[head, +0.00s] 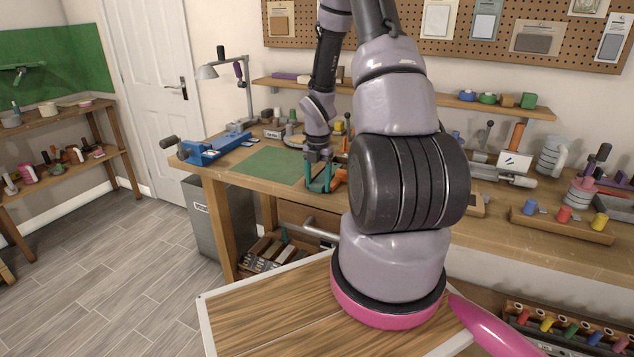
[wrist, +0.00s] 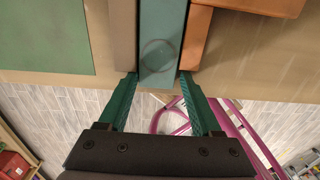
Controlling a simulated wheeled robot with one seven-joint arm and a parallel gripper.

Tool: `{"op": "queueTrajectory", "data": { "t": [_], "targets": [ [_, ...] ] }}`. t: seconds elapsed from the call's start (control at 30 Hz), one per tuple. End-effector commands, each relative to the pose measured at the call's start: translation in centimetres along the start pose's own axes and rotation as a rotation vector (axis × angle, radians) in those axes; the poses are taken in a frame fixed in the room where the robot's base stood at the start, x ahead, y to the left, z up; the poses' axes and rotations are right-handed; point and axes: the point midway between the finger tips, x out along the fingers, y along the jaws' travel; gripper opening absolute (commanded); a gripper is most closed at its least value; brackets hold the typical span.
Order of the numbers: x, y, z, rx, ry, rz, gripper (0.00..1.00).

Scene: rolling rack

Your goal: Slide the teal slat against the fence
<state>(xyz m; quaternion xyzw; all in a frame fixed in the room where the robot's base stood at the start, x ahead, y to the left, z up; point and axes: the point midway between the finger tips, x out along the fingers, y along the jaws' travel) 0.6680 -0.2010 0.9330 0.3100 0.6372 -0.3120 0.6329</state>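The teal slat (wrist: 160,55) shows in the wrist view as a flat bar with a faint dark ring on it. Its near end reaches over the bench's front edge. I cannot tell which is the fence. In the head view my gripper (head: 319,187) is at the bench's front edge and largely hides the slat.
A green mat (wrist: 45,38) lies left of the brown strip. The wooden bench (head: 225,172) carries a blue vise (head: 212,150) at its left end. A tray with colored pieces (head: 563,226) stands to the right. A grey bin (head: 207,225) stands below.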

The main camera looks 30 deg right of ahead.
Motion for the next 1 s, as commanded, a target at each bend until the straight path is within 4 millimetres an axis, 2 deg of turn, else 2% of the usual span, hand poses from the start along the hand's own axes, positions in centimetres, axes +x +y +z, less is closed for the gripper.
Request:
{"op": "queueTrajectory", "data": {
  "t": [0.03,0.3,0.43,0.8,1.0],
  "targets": [
    [-0.2,0.4,0.6,-0.001,-0.014,0.012,0.89],
    [-0.3,0.5,0.6,-0.002,-0.015,0.014,0.89],
    [-1.2,0.6,0.7,-0.001,-0.016,0.015,0.89],
    [-8.2,0.2,0.3,0.001,-0.013,0.010,0.89],
    [-10.5,0.0,0.1,0.000,-0.006,0.005,0.89]
  ]
}}
